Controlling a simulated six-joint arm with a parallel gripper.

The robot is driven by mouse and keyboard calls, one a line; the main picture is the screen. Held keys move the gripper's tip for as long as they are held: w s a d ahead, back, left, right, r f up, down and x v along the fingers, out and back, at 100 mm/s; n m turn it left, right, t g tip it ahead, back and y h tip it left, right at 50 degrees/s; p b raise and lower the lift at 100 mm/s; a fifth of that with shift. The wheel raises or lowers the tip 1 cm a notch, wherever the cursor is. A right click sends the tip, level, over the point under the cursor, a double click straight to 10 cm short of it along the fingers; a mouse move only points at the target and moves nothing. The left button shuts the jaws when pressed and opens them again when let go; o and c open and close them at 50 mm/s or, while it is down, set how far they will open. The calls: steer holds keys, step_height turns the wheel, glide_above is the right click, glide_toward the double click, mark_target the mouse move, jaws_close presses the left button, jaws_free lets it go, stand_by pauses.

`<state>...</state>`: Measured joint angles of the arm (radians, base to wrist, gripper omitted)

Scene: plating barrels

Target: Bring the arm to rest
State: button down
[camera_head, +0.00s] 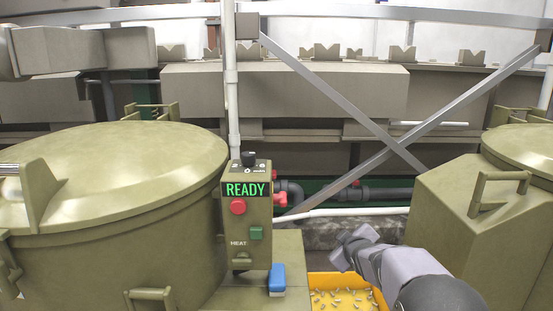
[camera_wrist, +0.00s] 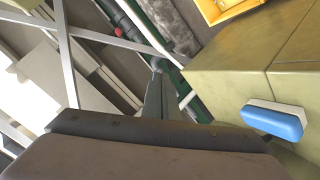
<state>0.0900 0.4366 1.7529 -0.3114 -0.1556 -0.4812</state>
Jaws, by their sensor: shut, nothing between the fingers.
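My gripper (camera_head: 345,250) is at the end of my grey arm in the lower right of the head view, beside the yellow bin's back right corner. In the wrist view my gripper (camera_wrist: 158,68) shows its fingers together, with nothing between them. It appears held in free space, touching nothing that I can make out. Its fingertips are small and hard to read in the head view.
A control box (camera_head: 247,215) reads READY. A blue-topped block (camera_head: 277,278) sits beside the yellow bin (camera_head: 318,281) of small parts; the block also shows in the wrist view (camera_wrist: 275,122). Large olive barrels (camera_head: 110,180) flank left and right (camera_head: 465,215). Metal braces (camera_head: 330,90) cross behind.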

steer(key=s+a+f+m+g+p, duration=0.2)
steer(key=s+m+g+p, duration=0.15)
steer(key=s, duration=1.05)
steer(key=s+a+f+m+g+p, duration=0.15)
steer(key=s+g, duration=0.35)
steer(key=s, duration=0.9)
steer(key=s+a+f+m+g+p, duration=0.1)
steer(key=s+f+m+g+p, duration=0.2)
steer(key=s, duration=1.1)
step_height(320, 180, up, 39)
steer(key=g+p, duration=0.1)
steer(key=p, duration=3.7)
steer(key=shift+s, duration=0.3)
